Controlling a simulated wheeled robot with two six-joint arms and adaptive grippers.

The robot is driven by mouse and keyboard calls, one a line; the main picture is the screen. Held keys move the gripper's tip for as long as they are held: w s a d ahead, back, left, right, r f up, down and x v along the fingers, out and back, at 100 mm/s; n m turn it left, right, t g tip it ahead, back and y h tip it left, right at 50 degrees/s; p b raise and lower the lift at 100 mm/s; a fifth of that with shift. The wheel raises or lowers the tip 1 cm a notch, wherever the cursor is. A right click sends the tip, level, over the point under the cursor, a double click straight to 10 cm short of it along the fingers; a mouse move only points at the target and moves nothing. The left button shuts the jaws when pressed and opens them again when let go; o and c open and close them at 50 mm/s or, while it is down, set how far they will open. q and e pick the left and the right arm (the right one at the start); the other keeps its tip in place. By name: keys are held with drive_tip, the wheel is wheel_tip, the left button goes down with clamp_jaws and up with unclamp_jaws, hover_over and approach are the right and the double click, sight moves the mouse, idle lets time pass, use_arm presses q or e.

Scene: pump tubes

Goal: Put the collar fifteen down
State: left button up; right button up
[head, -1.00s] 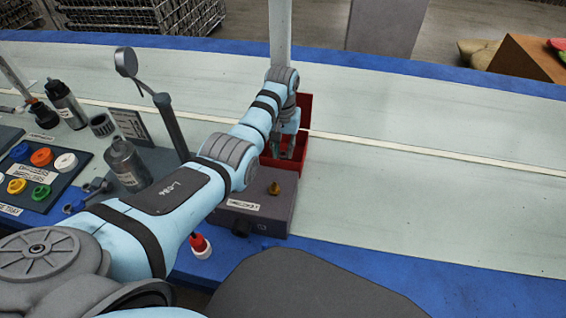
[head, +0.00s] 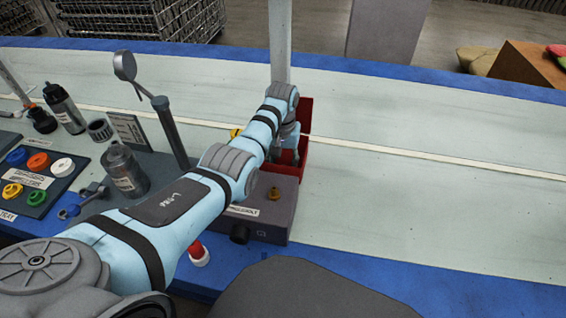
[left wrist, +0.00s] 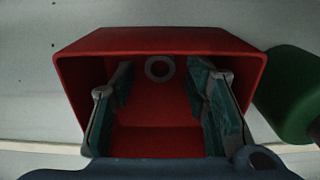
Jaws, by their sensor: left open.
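A grey ring-shaped collar (left wrist: 149,70) lies inside the red bin (left wrist: 160,40), near the middle of its far side in the left wrist view. The red bin also shows in the head view (head: 304,112). My left gripper (left wrist: 160,85) is open, with its two teal-padded fingers reaching into the bin. The collar appears between and just beyond the fingertips, apart from both. In the head view my left gripper (head: 287,150) is at the bin, and the arm hides part of it and the collar. My right gripper is in neither view.
A grey box with a brass knob (head: 273,193) stands in front of the bin. A green rounded object (left wrist: 290,95) is beside the bin. A tray of coloured caps (head: 38,175), bottles (head: 125,170) and a lamp-like stand (head: 168,130) are at left.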

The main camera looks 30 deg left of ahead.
use_arm(q)
wheel_tip(320, 180, up, 12)
drive_tip(key=p, duration=0.5)
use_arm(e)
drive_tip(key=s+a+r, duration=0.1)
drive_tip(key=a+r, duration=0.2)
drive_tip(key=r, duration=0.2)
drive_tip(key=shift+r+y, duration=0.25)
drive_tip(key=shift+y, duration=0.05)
use_arm(q)
drive_tip(key=shift+p, duration=0.3)
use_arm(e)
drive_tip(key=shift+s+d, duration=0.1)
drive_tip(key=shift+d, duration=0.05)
